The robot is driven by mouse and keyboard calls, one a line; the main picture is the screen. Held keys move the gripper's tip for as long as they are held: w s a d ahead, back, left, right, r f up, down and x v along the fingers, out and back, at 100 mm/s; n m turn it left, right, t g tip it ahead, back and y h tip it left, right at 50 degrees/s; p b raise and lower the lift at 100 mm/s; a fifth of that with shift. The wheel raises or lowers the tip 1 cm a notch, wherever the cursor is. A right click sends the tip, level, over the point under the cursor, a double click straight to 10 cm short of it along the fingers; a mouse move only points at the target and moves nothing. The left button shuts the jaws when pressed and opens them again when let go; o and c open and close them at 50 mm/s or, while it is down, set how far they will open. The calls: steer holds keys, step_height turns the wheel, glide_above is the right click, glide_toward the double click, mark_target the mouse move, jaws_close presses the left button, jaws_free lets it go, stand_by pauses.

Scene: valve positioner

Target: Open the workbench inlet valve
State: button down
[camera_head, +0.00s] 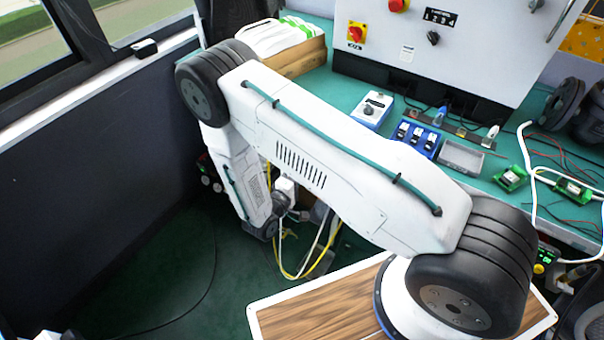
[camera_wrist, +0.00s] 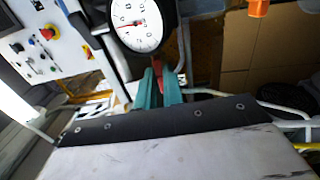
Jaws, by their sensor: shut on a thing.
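A round white pressure gauge (camera_wrist: 137,24) with a black rim and a red needle is just beyond and above the fingertips. In the head view, my arm crosses the middle and my gripper is out of sight.
The green workbench (camera_head: 335,88) holds a blue-and-white box (camera_head: 371,108), blue switch modules (camera_head: 417,138), a grey tray (camera_head: 461,157) and loose cables. A control panel (camera_head: 460,45) stands at its back. In the wrist view, a cardboard surface (camera_wrist: 275,60) is at right.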

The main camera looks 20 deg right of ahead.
stand_by(0.3)
steer(key=c, duration=1.5)
jaws_free()
steer(key=v, duration=0.7)
steer(key=shift+s+a, duration=0.2)
steer(key=shift+a, duration=0.15)
